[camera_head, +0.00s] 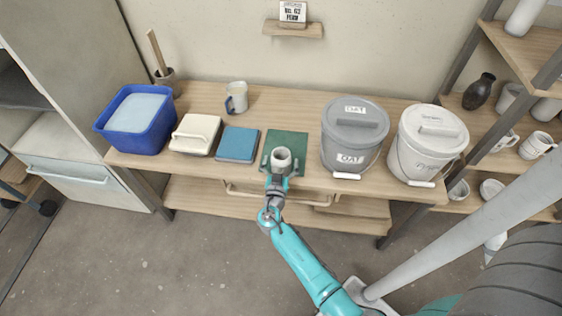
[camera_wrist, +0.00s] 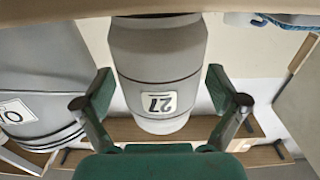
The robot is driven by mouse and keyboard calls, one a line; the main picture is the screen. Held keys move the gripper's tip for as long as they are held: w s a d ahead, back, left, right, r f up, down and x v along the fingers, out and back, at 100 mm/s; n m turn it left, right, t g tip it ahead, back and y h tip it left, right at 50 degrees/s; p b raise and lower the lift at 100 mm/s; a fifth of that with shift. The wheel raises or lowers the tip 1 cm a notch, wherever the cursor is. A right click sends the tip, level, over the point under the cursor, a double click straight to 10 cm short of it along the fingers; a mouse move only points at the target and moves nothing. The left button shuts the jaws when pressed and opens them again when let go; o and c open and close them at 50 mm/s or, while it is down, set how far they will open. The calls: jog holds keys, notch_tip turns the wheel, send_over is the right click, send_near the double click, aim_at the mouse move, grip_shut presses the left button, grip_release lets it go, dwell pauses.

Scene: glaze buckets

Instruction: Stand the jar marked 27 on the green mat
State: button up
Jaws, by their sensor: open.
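The jar marked 27 (camera_head: 282,158) is a small grey jar with an open top. It appears upright on the green mat (camera_head: 288,138), near its front part. In the wrist view the jar (camera_wrist: 158,55) is upside down, its white label with 27 facing me. Its base meets the surface along the top of that view. My gripper (camera_head: 280,172) is in front of the jar. In the wrist view my gripper (camera_wrist: 160,82) has its two fingers spread, one on each side of the jar, with visible gaps.
A grey OAT bucket (camera_head: 353,145) and a white bucket (camera_head: 425,150) stand right of the mat.

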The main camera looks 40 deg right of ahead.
jog(key=shift+r, duration=0.1)
jog(key=v, duration=1.2)
